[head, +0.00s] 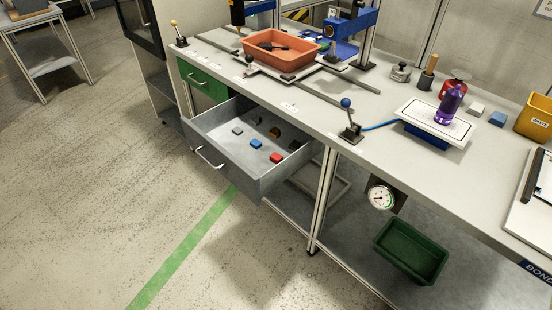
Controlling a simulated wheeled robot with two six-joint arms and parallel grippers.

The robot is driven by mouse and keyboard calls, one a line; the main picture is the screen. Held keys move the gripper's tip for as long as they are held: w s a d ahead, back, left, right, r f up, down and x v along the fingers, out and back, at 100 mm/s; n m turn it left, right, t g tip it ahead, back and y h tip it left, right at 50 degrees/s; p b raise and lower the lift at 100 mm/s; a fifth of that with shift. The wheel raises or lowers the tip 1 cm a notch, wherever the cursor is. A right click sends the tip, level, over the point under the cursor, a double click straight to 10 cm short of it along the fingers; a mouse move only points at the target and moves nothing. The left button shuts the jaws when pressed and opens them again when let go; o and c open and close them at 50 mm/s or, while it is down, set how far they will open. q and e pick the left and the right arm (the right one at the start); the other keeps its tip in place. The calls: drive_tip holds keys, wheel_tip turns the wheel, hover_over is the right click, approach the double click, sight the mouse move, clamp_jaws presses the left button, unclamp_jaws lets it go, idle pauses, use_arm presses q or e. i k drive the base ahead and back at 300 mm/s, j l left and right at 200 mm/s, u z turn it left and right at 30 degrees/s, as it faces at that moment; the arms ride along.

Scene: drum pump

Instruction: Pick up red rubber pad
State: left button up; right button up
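A small red block (276,157), which looks like the red rubber pad, lies on the floor of the open grey drawer (222,170), near its front right part. A grey block (237,131) lies toward the drawer's left side. A dark round item and a yellowish item near the back are too small to tell. Neither of my grippers shows in the head view.
The drawer juts out from under the workbench (290,105), beside a closed green drawer (203,80). On the bench stand an orange tray (262,53), a blue-knobbed lever (349,122) and a purple bottle (449,104) on a white plate. A green bin (410,250) sits below.

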sight(276, 158)
drive_tip(key=i+j+z, duration=0.1)
drive_tip(key=z, duration=0.3)
drive_tip(key=j+z, duration=0.1)
drive_tip(key=z, duration=0.3)
drive_tip(key=i+j+z, duration=0.1)
drive_tip(key=z, duration=0.3)
drive_tip(key=j+z, duration=0.25)
drive_tip(key=z, duration=0.15)
